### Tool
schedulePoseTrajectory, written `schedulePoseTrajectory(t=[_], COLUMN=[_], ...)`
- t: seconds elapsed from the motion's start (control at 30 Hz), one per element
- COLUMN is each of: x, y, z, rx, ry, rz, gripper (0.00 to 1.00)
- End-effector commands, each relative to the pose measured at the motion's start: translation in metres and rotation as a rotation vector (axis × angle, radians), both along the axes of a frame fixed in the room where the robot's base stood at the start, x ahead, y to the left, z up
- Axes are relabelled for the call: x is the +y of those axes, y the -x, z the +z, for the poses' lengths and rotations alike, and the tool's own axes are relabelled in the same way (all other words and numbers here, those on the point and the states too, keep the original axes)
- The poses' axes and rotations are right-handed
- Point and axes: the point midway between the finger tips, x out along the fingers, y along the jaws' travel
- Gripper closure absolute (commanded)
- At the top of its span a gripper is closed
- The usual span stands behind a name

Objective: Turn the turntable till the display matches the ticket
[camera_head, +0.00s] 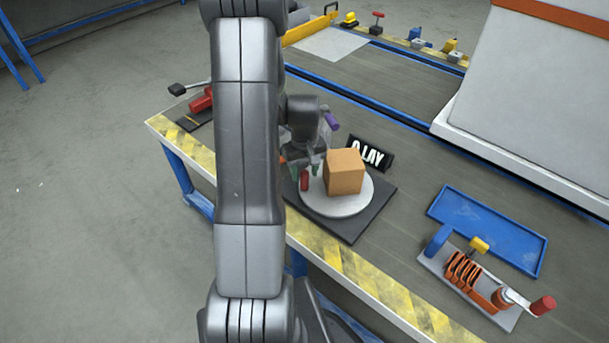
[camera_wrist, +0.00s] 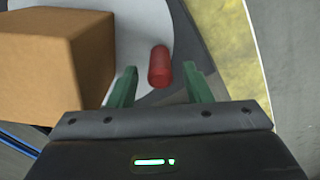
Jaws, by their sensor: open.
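The turntable (camera_head: 335,207) is a round pale disc on a dark square base at the front of the bench. A brown box (camera_head: 345,172) stands on it and also shows at the left of the wrist view (camera_wrist: 60,62). A red peg (camera_head: 304,181) rises near the disc's edge. In the wrist view the red peg (camera_wrist: 160,66) lies between the green fingertips of my gripper (camera_wrist: 160,88), which is open, one finger on each side. I cannot tell whether either touches it. A black sign (camera_head: 371,153) with white letters, partly hidden by the box, stands behind the turntable. No ticket is clearly visible.
A blue tray (camera_head: 488,232) lies to the right, with a grey fixture (camera_head: 470,290) holding orange coils and a red-handled crank in front. Yellow-black striping (camera_head: 360,285) marks the bench's front edge. A large white panel (camera_head: 530,90) stands at the back right.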

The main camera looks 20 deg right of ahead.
Motion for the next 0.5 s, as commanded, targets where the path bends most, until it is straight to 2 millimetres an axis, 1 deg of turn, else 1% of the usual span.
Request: schedulePoseTrajectory(t=[0.03, 0.13, 0.43, 0.47, 0.5], x=[0.0002, 0.0001, 0.0000, 0.0000, 0.0000], y=[0.0005, 0.0004, 0.0001, 0.0001, 0.0001], z=[-0.0057, -0.0103, -0.0114, -0.0114, -0.0114], rx=[0.002, 0.001, 0.000, 0.000, 0.000], ry=[-0.001, 0.000, 0.000, 0.000, 0.000], rz=[0.000, 0.000, 0.000, 0.000, 0.000], gripper=[0.55, 0.55, 0.55, 0.61, 0.69])
